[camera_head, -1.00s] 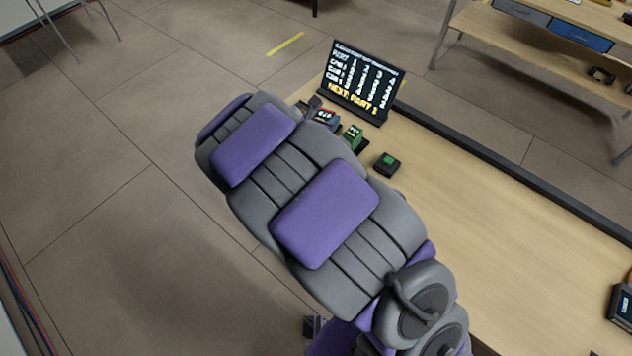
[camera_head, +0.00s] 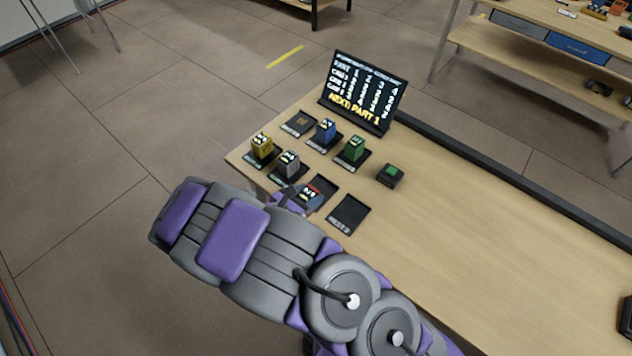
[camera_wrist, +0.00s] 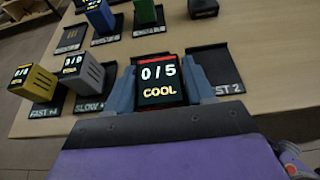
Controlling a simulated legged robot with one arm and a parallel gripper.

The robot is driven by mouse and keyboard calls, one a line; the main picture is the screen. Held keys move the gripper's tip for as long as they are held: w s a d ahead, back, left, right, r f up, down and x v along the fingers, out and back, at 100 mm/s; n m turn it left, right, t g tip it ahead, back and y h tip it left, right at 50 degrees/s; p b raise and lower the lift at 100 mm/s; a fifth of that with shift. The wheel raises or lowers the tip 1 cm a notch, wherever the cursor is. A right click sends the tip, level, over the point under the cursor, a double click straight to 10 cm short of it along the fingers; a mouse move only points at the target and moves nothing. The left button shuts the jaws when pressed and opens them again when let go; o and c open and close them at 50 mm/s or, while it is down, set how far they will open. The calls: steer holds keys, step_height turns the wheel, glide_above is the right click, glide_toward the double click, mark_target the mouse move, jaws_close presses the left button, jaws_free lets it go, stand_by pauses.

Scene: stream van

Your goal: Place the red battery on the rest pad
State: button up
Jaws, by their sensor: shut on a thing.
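The red battery (camera_wrist: 158,82) is held between the two fingers of my gripper (camera_wrist: 160,90). In the wrist view its dark face reads "0/5 COOL" under a red band. In the head view the red battery (camera_head: 312,192) shows at the end of my arm, over or beside a dark pad (camera_head: 327,184) that is partly hidden. I cannot tell whether it touches that pad. An empty dark pad (camera_head: 349,214) lies just right of it; in the wrist view this pad (camera_wrist: 220,72) bears a partly covered label ending "ST 2".
Yellow (camera_head: 262,147), grey (camera_head: 289,164), blue (camera_head: 326,132) and green (camera_head: 355,149) batteries stand on pads nearby. Another pad (camera_head: 299,124) has no battery. A black box with a green top (camera_head: 390,175) and a screen (camera_head: 362,92) stand behind.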

steer(key=w+d+f+b, duration=0.1)
steer(key=w, duration=0.2)
steer(key=w+f, duration=0.2)
steer(key=w, duration=0.1)
steer(key=w+d+f+b, duration=0.1)
steer(key=w, duration=0.2)
steer(key=shift+d+f+b, duration=0.15)
steer(key=shift+d+b, duration=0.15)
steer(key=shift+b, duration=0.05)
steer(key=shift+d, duration=0.1)
steer(key=o, duration=1.3)
